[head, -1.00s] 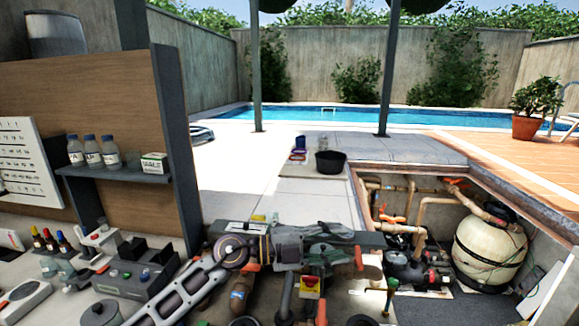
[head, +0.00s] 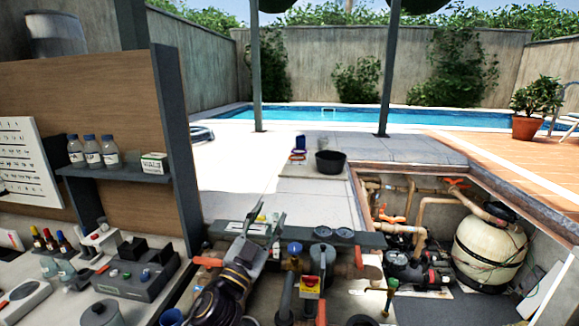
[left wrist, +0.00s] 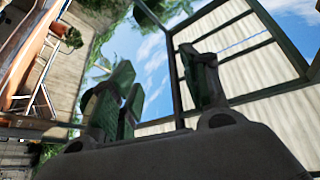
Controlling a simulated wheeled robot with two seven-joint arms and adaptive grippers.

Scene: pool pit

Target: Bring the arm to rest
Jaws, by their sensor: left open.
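My left gripper (head: 264,228) is in the lower middle of the head view, raised at the near side of the pipework. Its fingers point up and stand apart with nothing between them. In the left wrist view the fingers (left wrist: 160,90) are also spread and empty, with sky and a roof frame behind them. My left arm comes up from the bottom edge, and its lower part is out of the picture. My right gripper is in neither view.
A grey valve bench (head: 352,240) with gauges and pipes stands close to the gripper. The pit with a cream filter tank (head: 488,250) lies to the right. A counter with a grey test unit (head: 130,280) is at left. A black bowl (head: 330,162) sits on the paving beyond.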

